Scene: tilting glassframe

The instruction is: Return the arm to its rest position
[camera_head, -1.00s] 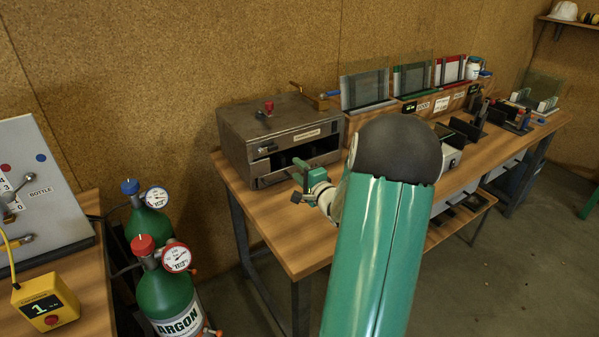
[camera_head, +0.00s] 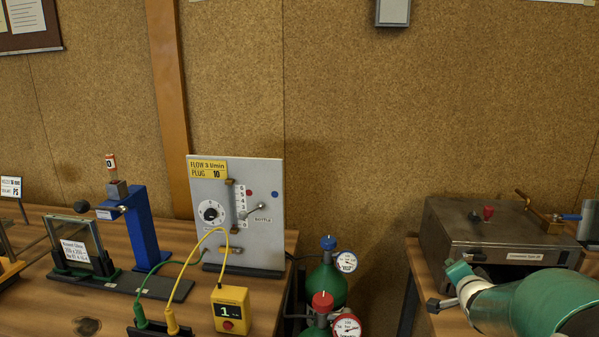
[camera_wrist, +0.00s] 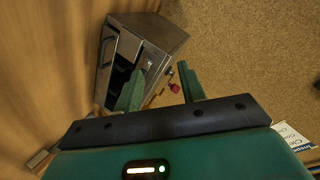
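My gripper (camera_wrist: 160,82) shows in the wrist view with its two green fingers spread apart and nothing held between them. Beyond the fingers is a grey metal box (camera_wrist: 165,32) with an open front and a red knob. In the head view my green arm reaches in from the lower right corner, and my gripper (camera_head: 446,284) is in front of the same metal box (camera_head: 460,225). Whether it touches the box cannot be told. Part of the box front is hidden behind my arm.
Two gas bottles (camera_head: 327,288) stand between the benches. The left bench (camera_head: 190,322) carries a grey flow panel (camera_head: 266,180), a yellow meter (camera_head: 231,310) with cables, a blue stand (camera_head: 140,225) and a framed glass plate (camera_head: 82,240). The cork wall (camera_head: 400,110) is behind.

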